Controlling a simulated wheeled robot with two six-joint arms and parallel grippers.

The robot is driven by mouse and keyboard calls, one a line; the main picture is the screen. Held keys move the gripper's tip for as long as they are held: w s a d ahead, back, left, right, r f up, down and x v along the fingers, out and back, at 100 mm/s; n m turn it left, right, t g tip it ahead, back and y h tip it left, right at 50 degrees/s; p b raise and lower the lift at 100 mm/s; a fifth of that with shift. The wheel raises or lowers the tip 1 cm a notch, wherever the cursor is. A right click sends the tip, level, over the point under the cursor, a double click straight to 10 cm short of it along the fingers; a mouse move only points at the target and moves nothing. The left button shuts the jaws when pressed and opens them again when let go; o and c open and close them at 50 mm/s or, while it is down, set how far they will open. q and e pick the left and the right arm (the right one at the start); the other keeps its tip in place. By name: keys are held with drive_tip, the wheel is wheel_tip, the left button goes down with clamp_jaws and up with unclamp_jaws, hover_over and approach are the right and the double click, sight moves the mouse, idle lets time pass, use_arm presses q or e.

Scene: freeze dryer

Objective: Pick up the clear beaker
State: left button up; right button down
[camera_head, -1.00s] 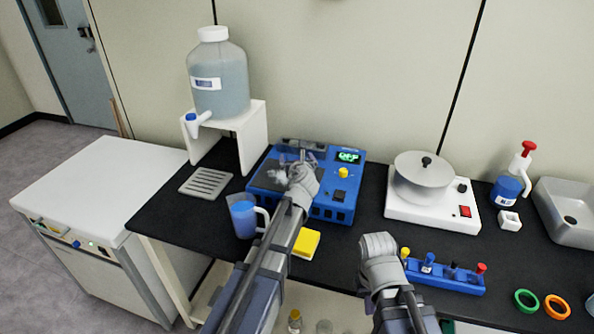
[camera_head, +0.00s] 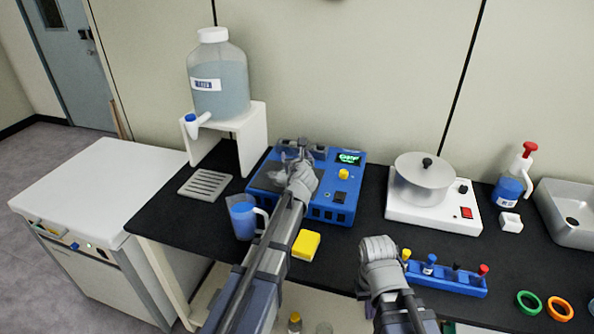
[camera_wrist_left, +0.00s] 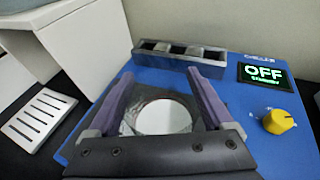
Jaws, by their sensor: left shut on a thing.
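My left gripper (camera_head: 294,160) is over the hot-plate area of the blue device (camera_head: 338,200). In the left wrist view its two fingers (camera_wrist_left: 160,88) stand on either side of the clear beaker (camera_wrist_left: 163,118) and are shut on it. The beaker shows there as a round, see-through shape with a pale disc inside; in the head view the hand mostly hides it. I cannot tell whether its base touches the plate. My right gripper (camera_head: 370,300) is low at the front of the bench, its fingers not clearly seen.
A blue-filled jug (camera_head: 242,222) and a yellow block (camera_head: 306,246) stand near my left arm. A white stand (camera_head: 251,135) carries a large bottle (camera_head: 219,80) at the back left. A silver pot (camera_head: 423,180) and a blue tube rack (camera_head: 448,279) are to the right.

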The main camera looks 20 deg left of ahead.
use_arm(q)
drive_tip(key=c, duration=0.4)
drive_tip(key=shift+r, duration=0.25)
wheel_tip(320, 180, up, 10)
drive_tip(key=p, duration=1)
drive_tip(key=shift+f, duration=0.25)
